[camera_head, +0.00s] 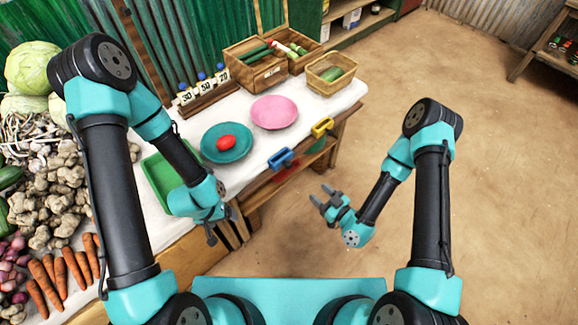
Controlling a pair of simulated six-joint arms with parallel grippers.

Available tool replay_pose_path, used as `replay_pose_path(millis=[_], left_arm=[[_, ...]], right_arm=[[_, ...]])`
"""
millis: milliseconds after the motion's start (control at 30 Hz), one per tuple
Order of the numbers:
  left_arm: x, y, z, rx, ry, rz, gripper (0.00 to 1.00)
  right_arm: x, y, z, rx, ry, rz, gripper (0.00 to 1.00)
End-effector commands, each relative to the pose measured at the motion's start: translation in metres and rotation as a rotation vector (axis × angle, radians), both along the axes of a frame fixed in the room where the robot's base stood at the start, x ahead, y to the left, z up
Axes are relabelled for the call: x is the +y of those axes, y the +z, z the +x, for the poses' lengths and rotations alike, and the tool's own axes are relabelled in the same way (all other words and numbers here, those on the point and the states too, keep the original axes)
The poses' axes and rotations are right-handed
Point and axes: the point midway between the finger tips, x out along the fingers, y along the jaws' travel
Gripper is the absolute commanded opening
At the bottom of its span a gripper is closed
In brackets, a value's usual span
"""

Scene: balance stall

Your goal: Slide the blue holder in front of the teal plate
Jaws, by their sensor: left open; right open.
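The blue holder (281,159) sits at the front edge of the white table, to the right of the teal plate and apart from it. The teal plate (212,152) lies on the table with a red tomato-like item (226,142) on it. A yellow holder (322,127) is further along the same edge, near the pink plate (274,116). My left gripper (224,228) is open and empty near the table's front edge, below the teal plate in the picture. My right gripper (318,197) is open and empty over the floor, off the table, below and right of the blue holder.
A green tray (158,172) is left of the teal plate, partly behind my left arm. Number cards (202,92), wooden boxes (256,72) and a basket (331,74) line the back. Vegetables fill the left.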

Motion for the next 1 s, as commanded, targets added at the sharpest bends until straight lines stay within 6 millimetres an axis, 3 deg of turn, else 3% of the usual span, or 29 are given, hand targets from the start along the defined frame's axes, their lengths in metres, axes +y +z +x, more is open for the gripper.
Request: replay_pose_path(millis=[1000], left_arm=[[0.000, 0.000, 0.000, 0.000, 0.001, 0.000, 0.81]], right_arm=[[0.103, 0.000, 0.106, -0.001, 0.001, 0.000, 0.53]])
